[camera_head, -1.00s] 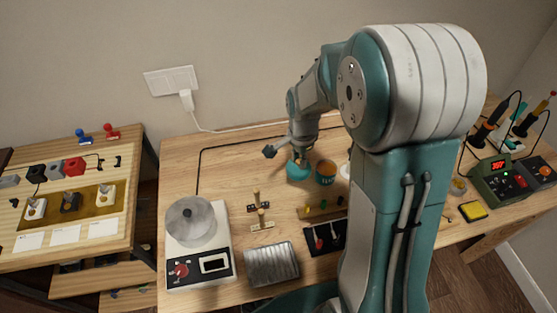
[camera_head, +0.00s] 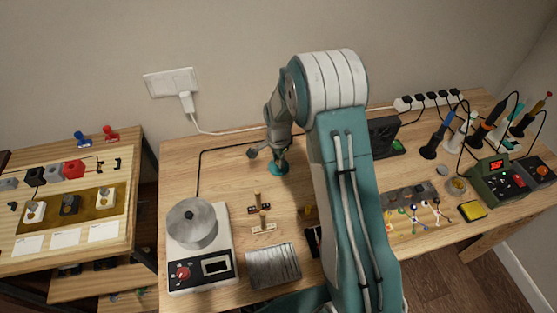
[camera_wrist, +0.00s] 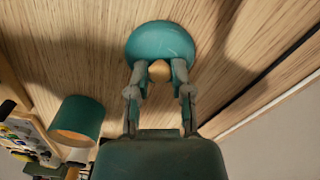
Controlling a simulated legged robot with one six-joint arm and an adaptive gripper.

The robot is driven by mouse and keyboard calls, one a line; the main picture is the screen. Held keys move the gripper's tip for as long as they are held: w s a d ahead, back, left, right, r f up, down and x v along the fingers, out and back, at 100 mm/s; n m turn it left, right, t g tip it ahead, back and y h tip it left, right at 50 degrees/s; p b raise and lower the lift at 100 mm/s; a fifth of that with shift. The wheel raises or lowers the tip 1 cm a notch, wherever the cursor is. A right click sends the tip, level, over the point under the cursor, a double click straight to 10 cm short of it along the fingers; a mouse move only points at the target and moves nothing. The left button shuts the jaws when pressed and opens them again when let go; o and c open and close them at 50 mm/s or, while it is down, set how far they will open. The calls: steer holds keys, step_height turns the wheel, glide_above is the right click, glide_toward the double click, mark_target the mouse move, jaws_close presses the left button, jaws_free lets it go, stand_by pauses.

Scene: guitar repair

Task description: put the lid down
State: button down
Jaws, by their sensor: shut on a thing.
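The lid (camera_head: 278,169) is a teal dome, seen at the back middle of the workbench. In the wrist view the lid (camera_wrist: 160,40) has a round wooden knob (camera_wrist: 159,71). My gripper (camera_wrist: 160,82) is shut on that knob, one finger on each side. In the head view my gripper (camera_head: 276,158) is just above the lid. The lid is at or close to the wood surface; I cannot tell if it touches. A teal open cylinder, a tin (camera_wrist: 80,118), stands beside it in the wrist view. My arm hides the tin in the head view.
The workbench (camera_head: 225,165) is bare to the left of the lid. A black cable (camera_head: 199,170) runs along its back and left. A scale with a round metal container (camera_head: 192,222), small wooden-handled tools (camera_head: 258,203) and a ribbed metal block (camera_head: 272,265) stand nearer.

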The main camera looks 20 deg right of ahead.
steer(key=shift+d+f, duration=0.15)
steer(key=shift+f, duration=0.15)
steer(key=c, duration=0.5)
jaws_free()
steer(key=shift+c, duration=0.2)
steer(key=shift+r, duration=0.15)
steer(key=s+r+n+t, duration=0.1)
steer(key=s+r+n, duration=0.15)
steer(key=r, duration=0.75)
steer(key=s+r+n, duration=0.1)
steer(key=s+r, duration=0.2)
steer(key=r, duration=0.8)
steer(key=s+r+n+t, duration=0.2)
steer(key=s+r+n, duration=0.3)
steer(key=s, duration=0.7)
steer(key=s+r+n+t, duration=0.2)
steer(key=s+r+n, duration=0.2)
steer(key=s, duration=0.7)
steer(key=shift+s+r+n+t, duration=0.3)
steer(key=shift+s+r+n, duration=0.05)
steer(key=shift+r+n, duration=0.1)
